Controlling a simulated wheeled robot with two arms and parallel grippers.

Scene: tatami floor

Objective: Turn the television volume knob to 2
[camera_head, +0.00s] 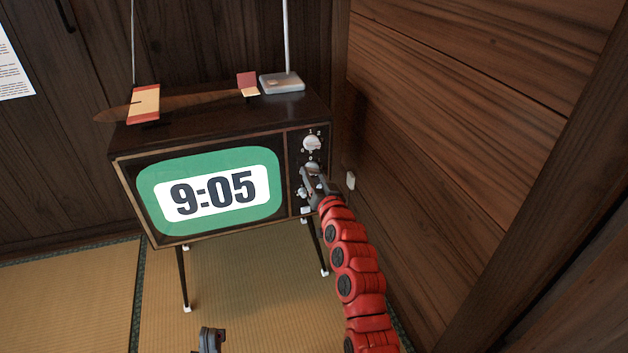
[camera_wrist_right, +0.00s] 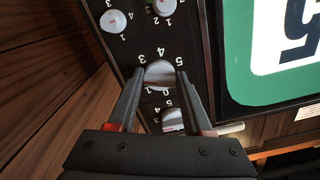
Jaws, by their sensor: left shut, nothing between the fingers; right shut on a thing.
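The television (camera_head: 215,145) stands on thin legs, its screen showing 9:05. A column of white knobs with printed digits runs down the dark panel right of the screen; the top knob (camera_head: 311,143) is in clear view. My right gripper (camera_head: 311,172) is at this panel, below the top knob. In the right wrist view, my right gripper (camera_wrist_right: 160,76) is shut on a white knob (camera_wrist_right: 160,72), a finger on each side, with digits printed around it. I cannot tell its exact setting. My left gripper (camera_head: 211,340) is shut and empty, low in the head view above the tatami.
A toy plane (camera_head: 145,104) and an antenna base (camera_head: 282,83) sit on the television top. More white knobs (camera_wrist_right: 113,21) lie close to the held one. A wooden wall (camera_head: 440,150) stands close on the right. Tatami (camera_head: 70,300) is clear in front.

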